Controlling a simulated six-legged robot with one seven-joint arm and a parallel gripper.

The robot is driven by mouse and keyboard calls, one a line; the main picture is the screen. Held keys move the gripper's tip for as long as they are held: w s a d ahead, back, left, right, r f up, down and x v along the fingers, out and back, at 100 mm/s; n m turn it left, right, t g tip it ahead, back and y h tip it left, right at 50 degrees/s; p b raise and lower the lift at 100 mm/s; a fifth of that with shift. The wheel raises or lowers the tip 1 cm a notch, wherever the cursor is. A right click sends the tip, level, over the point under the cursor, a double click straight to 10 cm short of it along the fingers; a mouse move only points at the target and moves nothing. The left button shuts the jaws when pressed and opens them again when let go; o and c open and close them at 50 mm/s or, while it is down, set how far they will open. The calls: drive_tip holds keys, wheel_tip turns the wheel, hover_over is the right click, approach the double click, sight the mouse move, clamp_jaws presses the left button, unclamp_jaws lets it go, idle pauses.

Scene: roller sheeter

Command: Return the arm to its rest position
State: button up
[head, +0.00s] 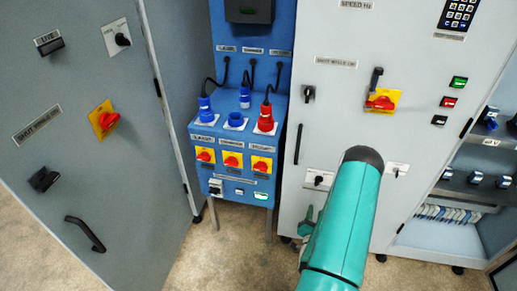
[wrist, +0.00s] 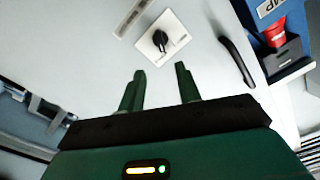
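My gripper (wrist: 160,70) shows in the wrist view with its two green fingers apart and nothing between them. Past the fingertips is a black rotary knob (wrist: 160,40) on a white plate, on a light grey cabinet front; the fingers look apart from it. In the head view my teal arm reaches up in front of the right grey cabinet (head: 335,110). A small green part of my gripper (head: 307,228) shows left of the arm, low by the cabinet; the rest is hidden. The knob on its white plate (head: 319,180) sits just left of the arm.
A blue panel (head: 237,130) with plugs, cables and red-yellow switches stands left of the cabinet. A large grey cabinet (head: 75,150) with a handle fills the left. A black door handle (wrist: 237,62) is right of my fingers. Open shelves (head: 470,190) are at right. Floor is clear in front.

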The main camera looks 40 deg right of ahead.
drive_tip(key=w+a+r+n+y, duration=0.2)
drive_tip(key=w+r+n+y, duration=0.3)
drive_tip(key=w+r, duration=0.8)
drive_tip(key=w+a+r+n+g+y, duration=0.1)
drive_tip(key=w+a+r+n+y, duration=0.35)
drive_tip(key=a+r, duration=0.75)
drive_tip(key=s+a+r+n+g+y, duration=0.1)
drive_tip(key=s+a+r+n, duration=0.1)
drive_tip(key=s+a+r, duration=0.35)
drive_tip(key=s+a+r+n+g+y, duration=0.1)
drive_tip(key=s+a+r+n, duration=0.1)
drive_tip(key=a+r, duration=0.55)
drive_tip(key=s+a+r+n+g+y, duration=0.2)
drive_tip(key=s+a+r+g, duration=0.1)
drive_tip(key=s+a, duration=0.7)
drive_tip(key=s, duration=0.4)
drive_tip(key=shift+s+a, duration=0.25)
drive_tip(key=shift+a, duration=0.15)
